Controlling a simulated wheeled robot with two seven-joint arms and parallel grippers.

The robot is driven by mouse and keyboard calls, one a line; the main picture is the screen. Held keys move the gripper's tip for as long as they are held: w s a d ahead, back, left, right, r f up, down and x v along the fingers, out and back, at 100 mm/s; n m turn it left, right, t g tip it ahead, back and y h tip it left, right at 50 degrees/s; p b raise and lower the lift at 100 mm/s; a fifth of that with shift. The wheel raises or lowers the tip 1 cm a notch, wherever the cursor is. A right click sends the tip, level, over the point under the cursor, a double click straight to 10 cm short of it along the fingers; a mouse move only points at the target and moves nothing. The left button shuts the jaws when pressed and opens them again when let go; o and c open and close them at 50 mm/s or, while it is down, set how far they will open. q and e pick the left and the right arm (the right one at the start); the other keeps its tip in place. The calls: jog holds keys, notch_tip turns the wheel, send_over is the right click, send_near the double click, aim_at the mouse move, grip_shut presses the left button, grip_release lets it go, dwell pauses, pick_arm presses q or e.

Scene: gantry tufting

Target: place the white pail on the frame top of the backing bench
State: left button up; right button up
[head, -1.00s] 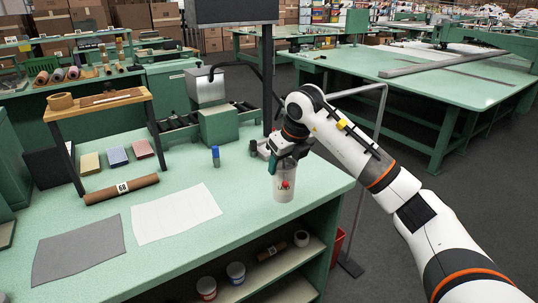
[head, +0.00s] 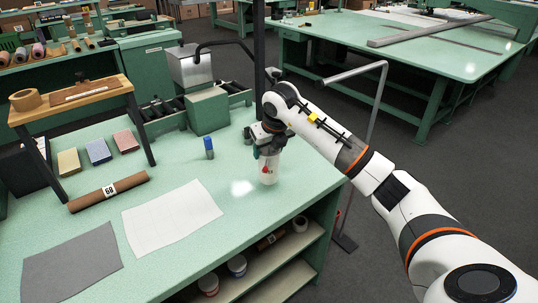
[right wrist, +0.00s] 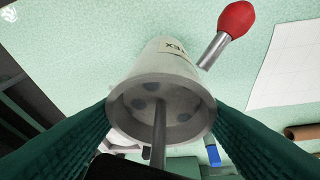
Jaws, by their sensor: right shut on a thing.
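The white pail (head: 269,171) is near the right end of the green bench, with a red knob showing against its side. My right gripper (head: 268,148) is shut on it from above. In the right wrist view the pail (right wrist: 160,100) is between my two green fingers, its open mouth towards the camera; a grey rod crosses the mouth and a red knob on a stem shows beyond. I cannot tell whether its base touches the bench. The frame top (head: 70,98) is a wooden board on dark legs at the left of the backing bench (head: 180,245). My left gripper is out of view.
A tape roll (head: 25,100) and a brown flat piece (head: 86,90) occupy much of the frame top. Nearby are coloured blocks (head: 98,151), a brown tube (head: 108,192), a blue bottle (head: 209,148), and white (head: 172,212) and grey sheets (head: 72,264).

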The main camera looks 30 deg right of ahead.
notch_tip(320, 180, down, 2)
jog(key=shift+f+p, duration=0.1)
jog(key=shift+p, duration=0.2)
jog(key=shift+s+f, duration=0.1)
jog(key=shift+f, duration=0.2)
jog(key=shift+f, duration=0.1)
jog(key=o, duration=1.8)
jog(key=shift+c, duration=0.2)
jog(key=b+v, duration=0.1)
jog(key=v, duration=1.1)
jog(key=shift+b, duration=0.4)
